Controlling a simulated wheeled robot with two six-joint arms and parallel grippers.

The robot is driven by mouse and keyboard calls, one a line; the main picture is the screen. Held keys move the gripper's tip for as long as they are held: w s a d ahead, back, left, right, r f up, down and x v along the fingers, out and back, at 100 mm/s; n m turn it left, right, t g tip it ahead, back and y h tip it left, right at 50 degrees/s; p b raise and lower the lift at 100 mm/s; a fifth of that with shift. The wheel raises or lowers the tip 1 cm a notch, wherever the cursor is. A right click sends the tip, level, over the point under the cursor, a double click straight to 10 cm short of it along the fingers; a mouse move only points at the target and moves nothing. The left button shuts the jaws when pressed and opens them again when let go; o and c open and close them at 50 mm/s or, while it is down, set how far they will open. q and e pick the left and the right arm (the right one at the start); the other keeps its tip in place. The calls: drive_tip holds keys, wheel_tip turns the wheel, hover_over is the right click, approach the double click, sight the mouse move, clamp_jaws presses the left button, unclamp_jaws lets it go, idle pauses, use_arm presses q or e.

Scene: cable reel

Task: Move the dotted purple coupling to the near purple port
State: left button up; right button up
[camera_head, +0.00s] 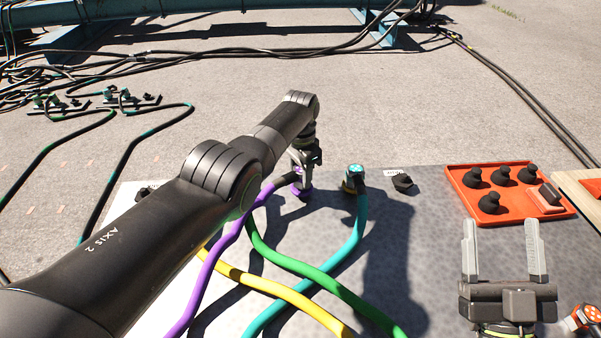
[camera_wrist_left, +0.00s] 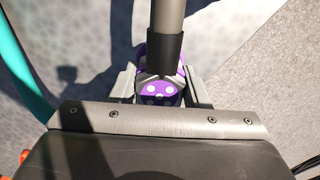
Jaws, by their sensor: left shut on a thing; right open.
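The purple coupling (camera_wrist_left: 161,90) with white dots is between the fingers of my left gripper (camera_wrist_left: 159,92) in the left wrist view. In the head view my left gripper (camera_head: 304,160) is shut on it, low over the grey table, pointing down. Purple shows just below the fingers. More purple (camera_wrist_left: 143,52) shows behind the coupling in the wrist view; I cannot tell whether it is a port or whether the coupling is seated. The purple cable (camera_head: 207,268) runs from there toward the front left. My right gripper (camera_head: 505,253) is open and empty at the right.
A teal coupling (camera_head: 355,174) stands upright right of my left gripper. A black piece (camera_head: 402,182) sits beside a label. An orange tray (camera_head: 459,183) holds black caps. Green (camera_head: 300,267) and yellow (camera_head: 265,285) cables cross the table (camera_head: 430,245). An orange coupling (camera_head: 582,316) lies front right.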

sight(300, 169)
use_arm(q)
drive_tip(key=shift+f+b, duration=0.4)
drive_tip(key=shift+b, duration=0.05)
drive_tip(key=o, duration=1.2)
wheel_tip(300, 169, up, 9)
drive_tip(key=p, duration=0.7)
wheel_tip(300, 169, up, 8)
drive_tip(key=p, duration=0.2)
drive_tip(key=shift+r+p, duration=0.2)
drive_tip(key=shift+p, duration=0.1)
